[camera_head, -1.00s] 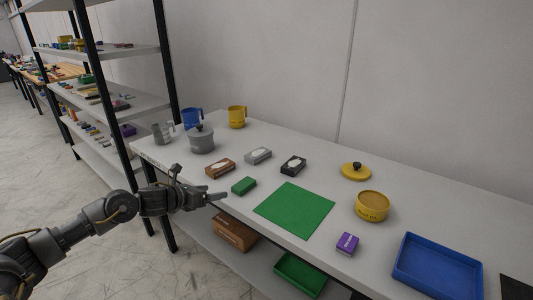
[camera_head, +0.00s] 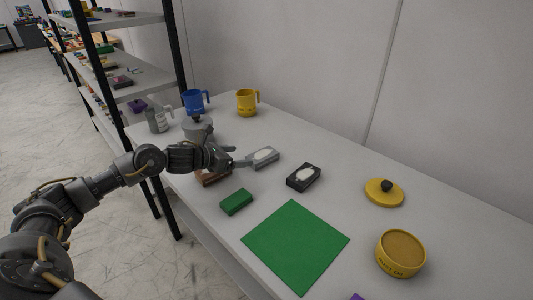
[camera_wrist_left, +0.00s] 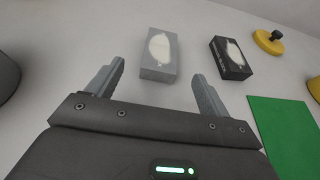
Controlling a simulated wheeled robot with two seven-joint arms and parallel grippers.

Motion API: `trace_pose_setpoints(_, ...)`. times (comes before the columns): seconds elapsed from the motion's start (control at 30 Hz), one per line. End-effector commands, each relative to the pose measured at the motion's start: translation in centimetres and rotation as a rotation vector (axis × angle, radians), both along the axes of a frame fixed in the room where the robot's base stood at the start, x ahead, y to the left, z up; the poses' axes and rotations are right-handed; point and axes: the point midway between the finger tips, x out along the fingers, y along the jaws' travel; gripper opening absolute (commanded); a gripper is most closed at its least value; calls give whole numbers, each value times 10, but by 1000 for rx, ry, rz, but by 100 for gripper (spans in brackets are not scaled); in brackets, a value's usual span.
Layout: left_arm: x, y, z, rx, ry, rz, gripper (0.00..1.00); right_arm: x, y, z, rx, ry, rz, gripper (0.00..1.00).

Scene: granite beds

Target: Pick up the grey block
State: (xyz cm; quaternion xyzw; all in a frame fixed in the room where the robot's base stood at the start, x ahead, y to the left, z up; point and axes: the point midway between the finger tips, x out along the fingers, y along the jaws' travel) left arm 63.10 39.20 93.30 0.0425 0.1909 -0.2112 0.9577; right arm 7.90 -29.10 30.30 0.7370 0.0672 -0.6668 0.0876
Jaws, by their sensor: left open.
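The grey block (camera_head: 263,158) lies on the table, a grey box with a pale oval on its top. It also shows in the left wrist view (camera_wrist_left: 159,55), ahead of the fingertips and roughly between their lines. My left gripper (camera_head: 245,163) is open and empty, just left of the grey block in the head view. In the left wrist view its two fingers (camera_wrist_left: 155,75) are spread apart, with the block just beyond them. I cannot tell if a finger touches it. My right gripper is not in view.
A black box (camera_head: 304,176) stands to the right of the grey block. A brown box (camera_head: 212,180) is partly hidden under my gripper, and a grey pot (camera_head: 199,128) is behind it. A green block (camera_head: 236,202) and green mat (camera_head: 296,245) lie nearer. Yellow and blue mugs stand behind.

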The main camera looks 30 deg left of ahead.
Motion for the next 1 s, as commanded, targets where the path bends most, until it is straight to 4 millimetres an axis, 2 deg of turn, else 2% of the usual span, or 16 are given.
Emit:
trace_pose_setpoints(0.1, 7, -5, -1, -4, -1, -3, 80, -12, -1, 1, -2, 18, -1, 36)
trace_pose_setpoints(0.23, 24, -14, -7, -6, 0, -3, 80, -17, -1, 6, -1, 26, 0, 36)
trace_pose_setpoints(0.4, 42, -20, -17, -4, 0, 0, 80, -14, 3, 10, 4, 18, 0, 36)
trace_pose_setpoints(0.67, 48, -22, -21, -2, 0, 1, 80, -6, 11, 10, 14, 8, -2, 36)
trace_pose_setpoints(1.0, 86, -40, -38, -3, 0, 1, 80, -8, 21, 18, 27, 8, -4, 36)
